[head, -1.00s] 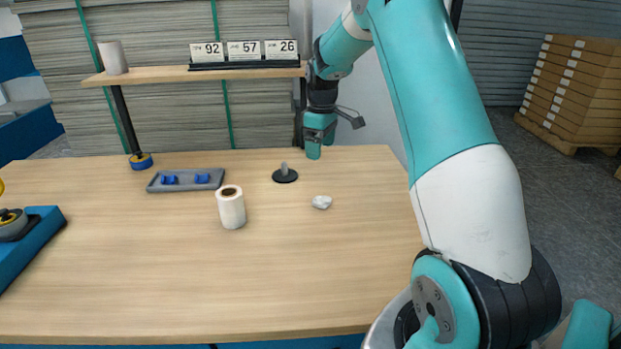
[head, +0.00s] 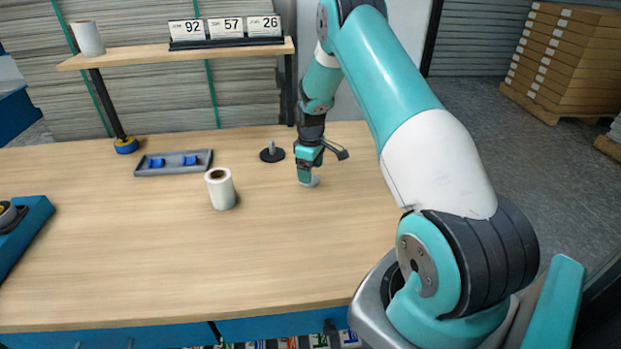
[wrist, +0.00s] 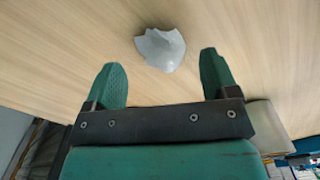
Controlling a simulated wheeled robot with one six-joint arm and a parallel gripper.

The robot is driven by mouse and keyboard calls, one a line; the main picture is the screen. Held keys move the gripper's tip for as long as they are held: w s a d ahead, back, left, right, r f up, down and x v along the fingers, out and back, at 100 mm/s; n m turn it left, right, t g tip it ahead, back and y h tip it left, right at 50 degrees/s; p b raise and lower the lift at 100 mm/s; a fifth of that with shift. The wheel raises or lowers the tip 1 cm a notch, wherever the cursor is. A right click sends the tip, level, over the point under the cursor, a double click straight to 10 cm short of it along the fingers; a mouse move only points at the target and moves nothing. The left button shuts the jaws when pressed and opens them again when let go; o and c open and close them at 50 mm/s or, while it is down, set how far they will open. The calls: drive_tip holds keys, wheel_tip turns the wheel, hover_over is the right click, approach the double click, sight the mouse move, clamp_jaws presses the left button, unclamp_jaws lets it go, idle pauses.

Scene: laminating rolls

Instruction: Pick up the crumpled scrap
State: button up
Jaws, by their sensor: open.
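The crumpled scrap (wrist: 160,48) is a small pale grey-white wad lying on the wooden table. In the wrist view it sits just beyond the fingertips, roughly centred between the two green fingers. My gripper (wrist: 164,72) is open and empty, pointing down at the scrap. In the head view my gripper (head: 305,180) is low over the table and hides part of the scrap (head: 313,182), which shows at its lower right. I cannot tell the exact height left between fingertips and table.
A white roll (head: 221,189) stands to the left of my gripper. A black disc with a peg (head: 272,153) is close behind on the left. A grey tray (head: 174,169) with blue pieces lies further left. The table front (head: 200,280) is clear.

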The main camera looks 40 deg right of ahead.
drive_tip(key=shift+f, duration=1.45)
drive_tip(key=c, duration=1)
drive_tip(key=shift+r, duration=0.1)
